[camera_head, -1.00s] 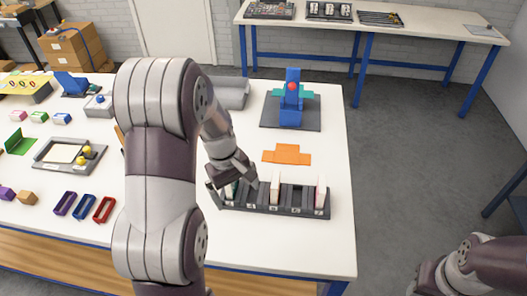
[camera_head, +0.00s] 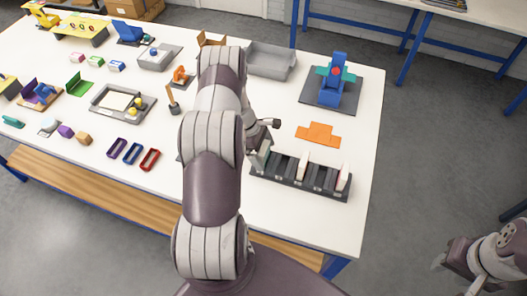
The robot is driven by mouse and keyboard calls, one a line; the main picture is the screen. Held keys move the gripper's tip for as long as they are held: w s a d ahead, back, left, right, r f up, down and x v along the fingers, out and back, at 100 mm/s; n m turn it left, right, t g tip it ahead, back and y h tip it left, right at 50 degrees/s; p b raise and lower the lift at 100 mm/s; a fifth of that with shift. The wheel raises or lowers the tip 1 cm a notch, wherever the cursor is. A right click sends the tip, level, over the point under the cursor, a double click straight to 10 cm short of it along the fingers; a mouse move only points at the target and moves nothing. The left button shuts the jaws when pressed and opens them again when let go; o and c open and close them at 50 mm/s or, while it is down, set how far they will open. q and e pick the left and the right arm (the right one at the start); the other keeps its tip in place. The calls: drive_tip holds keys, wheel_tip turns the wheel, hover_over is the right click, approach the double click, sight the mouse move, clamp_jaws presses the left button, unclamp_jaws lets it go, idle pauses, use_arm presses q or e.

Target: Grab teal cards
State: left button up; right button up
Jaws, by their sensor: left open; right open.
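A dark card rack (camera_head: 300,177) with several slots stands near the table's front right. Pale cards stand upright in it, one near the middle (camera_head: 302,165) and one at the right end (camera_head: 343,177). A grey-green card (camera_head: 263,153) shows at the left end, partly hidden; I cannot tell if it is teal. My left gripper (camera_head: 266,140) is open at the rack's left end, close to that card. I cannot tell if they touch. My arm hides the area left of the rack. My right gripper (camera_head: 453,277) is open and empty at the lower right, off the table.
An orange cross-shaped piece (camera_head: 318,134) lies behind the rack. A blue stand with teal parts (camera_head: 333,84) and a grey bin (camera_head: 271,61) are farther back. Blue, purple and red frames (camera_head: 149,160) lie left of my arm. The table's right edge is close to the rack.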

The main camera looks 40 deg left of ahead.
use_arm(q)
drive_tip(key=shift+d, duration=0.15)
drive_tip(key=shift+w+f, duration=0.1)
drive_tip(key=shift+w, duration=0.05)
drive_tip(key=c, duration=1)
